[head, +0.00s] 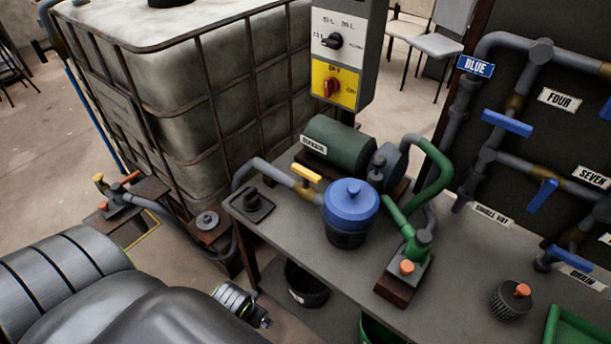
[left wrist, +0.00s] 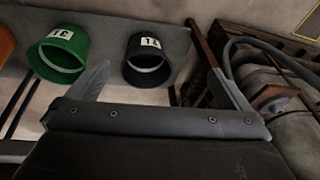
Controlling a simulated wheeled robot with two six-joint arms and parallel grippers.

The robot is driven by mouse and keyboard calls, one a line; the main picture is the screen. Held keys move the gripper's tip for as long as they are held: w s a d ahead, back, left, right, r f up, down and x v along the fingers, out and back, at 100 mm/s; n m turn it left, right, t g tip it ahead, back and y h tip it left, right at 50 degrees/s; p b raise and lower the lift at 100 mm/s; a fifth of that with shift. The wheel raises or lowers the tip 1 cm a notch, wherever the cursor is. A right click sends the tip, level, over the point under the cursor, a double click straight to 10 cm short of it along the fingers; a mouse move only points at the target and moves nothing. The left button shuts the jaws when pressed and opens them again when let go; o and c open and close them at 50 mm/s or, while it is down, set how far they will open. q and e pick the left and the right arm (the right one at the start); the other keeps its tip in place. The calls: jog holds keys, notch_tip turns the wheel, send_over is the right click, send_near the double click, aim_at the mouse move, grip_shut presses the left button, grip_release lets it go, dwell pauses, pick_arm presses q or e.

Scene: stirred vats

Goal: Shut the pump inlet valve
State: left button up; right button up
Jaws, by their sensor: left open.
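The valve with a yellow lever handle (head: 306,173) sits on the grey pipe left of the blue-lidded pot (head: 350,205) on the bench. Its lever lies roughly along the pipe. The dark green pump motor (head: 340,145) is behind it. My left arm comes in from the lower left of the head view, with its wrist low and in front of the bench, well short of the yellow lever. In the left wrist view my left gripper (left wrist: 160,68) has its fingers spread with nothing held between them. The valve cannot be made out there. My right gripper is not in view.
A caged tank (head: 190,110) stands at the left. A control box (head: 340,55) rises behind the bench (head: 455,290). A green pipe and a valve with an orange knob (head: 407,267) are to the right. A black bucket (left wrist: 148,60) and green bucket (left wrist: 60,52) stand below.

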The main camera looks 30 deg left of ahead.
pick_arm(q)
jog(key=w+r, duration=0.5)
notch_tip(320, 180, up, 27)
jog(key=m+g+h+p, duration=0.1)
jog(key=g+h+p, duration=0.1)
jog(key=g, duration=0.1)
send_over(306, 171)
notch_tip(306, 171, down, 6)
jog(key=b, duration=0.5)
jog(key=shift+b, duration=0.3)
notch_tip(306, 171, down, 11)
jog(key=shift+r+p, duration=0.15)
jog(key=shift+p, duration=0.35)
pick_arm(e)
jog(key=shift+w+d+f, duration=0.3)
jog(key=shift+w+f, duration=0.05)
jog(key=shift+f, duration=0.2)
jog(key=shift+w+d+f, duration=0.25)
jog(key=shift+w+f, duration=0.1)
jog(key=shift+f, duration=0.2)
pick_arm(q)
jog(key=shift+c, duration=0.3)
